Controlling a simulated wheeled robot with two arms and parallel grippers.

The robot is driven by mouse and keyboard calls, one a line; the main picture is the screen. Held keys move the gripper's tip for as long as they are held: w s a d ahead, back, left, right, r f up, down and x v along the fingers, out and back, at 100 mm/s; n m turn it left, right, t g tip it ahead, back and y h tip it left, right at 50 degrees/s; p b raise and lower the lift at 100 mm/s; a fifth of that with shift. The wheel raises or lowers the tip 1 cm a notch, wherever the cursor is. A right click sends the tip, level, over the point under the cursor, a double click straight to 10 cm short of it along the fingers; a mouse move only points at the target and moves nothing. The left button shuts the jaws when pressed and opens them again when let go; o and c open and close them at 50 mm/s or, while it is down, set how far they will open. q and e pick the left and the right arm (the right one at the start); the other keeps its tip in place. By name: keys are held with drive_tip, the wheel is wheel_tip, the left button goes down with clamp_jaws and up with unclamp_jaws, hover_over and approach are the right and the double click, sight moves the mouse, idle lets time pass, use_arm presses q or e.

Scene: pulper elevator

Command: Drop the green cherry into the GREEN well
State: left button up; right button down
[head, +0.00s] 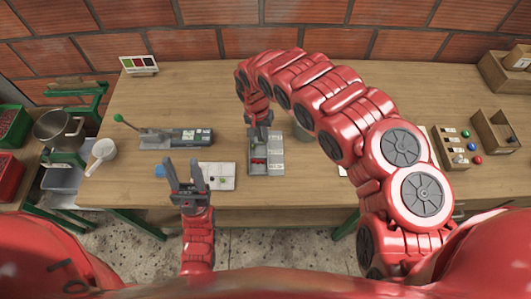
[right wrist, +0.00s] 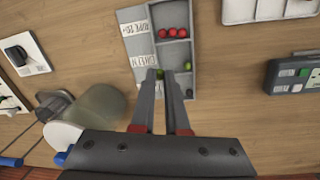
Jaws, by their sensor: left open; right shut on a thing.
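The grey sorting tray (head: 279,152) lies on the table's middle; in the right wrist view (right wrist: 195,15) its labels read RIPE and GREEN. Several red cherries (right wrist: 174,33) lie in the RIPE well. In the GREEN well (right wrist: 178,55), a green cherry (right wrist: 190,70) rests by the right side. My right gripper (head: 260,137) is over the tray. In the right wrist view (right wrist: 161,74) it is shut on a small green cherry (right wrist: 160,74) between its fingertips, over the GREEN well; the height is hard to judge. My left gripper (head: 186,176) is open and empty near the table's front edge.
A white card (head: 222,183) with small items lies left of the tray. A grey device with a green-knobbed lever (head: 165,138) stands further left. A grey cup (head: 302,130) is right of the tray, partly behind my right arm. Wooden boxes (head: 495,130) stand far right.

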drive_tip(key=b, duration=0.4)
hover_over(262, 153)
wheel_tip(262, 153, down, 6)
drive_tip(key=shift+r, duration=0.1)
drive_tip(key=c, duration=0.8)
unclamp_jaws()
drive_tip(key=shift+c, duration=0.2)
